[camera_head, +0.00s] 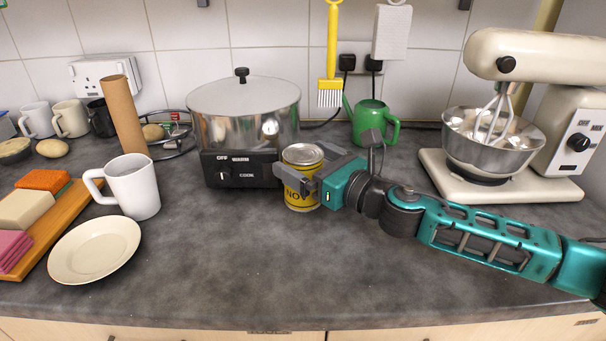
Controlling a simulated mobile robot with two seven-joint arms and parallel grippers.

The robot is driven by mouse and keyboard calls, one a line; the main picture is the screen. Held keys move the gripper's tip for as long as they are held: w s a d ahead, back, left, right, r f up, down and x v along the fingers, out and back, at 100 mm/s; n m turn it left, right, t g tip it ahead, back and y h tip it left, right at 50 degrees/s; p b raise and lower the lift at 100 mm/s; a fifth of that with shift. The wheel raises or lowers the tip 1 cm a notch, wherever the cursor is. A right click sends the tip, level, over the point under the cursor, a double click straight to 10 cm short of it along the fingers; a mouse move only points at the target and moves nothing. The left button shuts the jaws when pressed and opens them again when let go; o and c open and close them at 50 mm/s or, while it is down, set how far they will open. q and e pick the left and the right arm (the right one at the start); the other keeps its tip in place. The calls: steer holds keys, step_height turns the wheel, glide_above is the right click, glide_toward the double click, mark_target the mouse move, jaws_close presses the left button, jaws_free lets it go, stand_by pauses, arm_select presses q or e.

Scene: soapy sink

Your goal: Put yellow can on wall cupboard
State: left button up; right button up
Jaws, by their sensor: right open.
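The yellow can (301,198) stands upright on the grey counter, just in front of the right side of the slow cooker. It has a silver lid and dark lettering, partly covered by my gripper. My right gripper (298,178) comes in from the right at the can. Its jaws are open, with one finger across the can's front and the other behind it, so the can sits between them. I cannot tell whether either finger touches it. My left gripper is not in view. No wall cupboard is in view.
The slow cooker (243,115) stands close behind the can. A white mug (137,188), a plate (94,250) and a wooden board (66,207) are left. The front middle counter is clear.

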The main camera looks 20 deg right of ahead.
steer(key=shift+w+a, duration=0.25)
steer(key=shift+w, duration=0.25)
steer(key=c, duration=1.3)
steer(key=shift+r, duration=0.1)
steer(key=shift+c, duration=0.8)
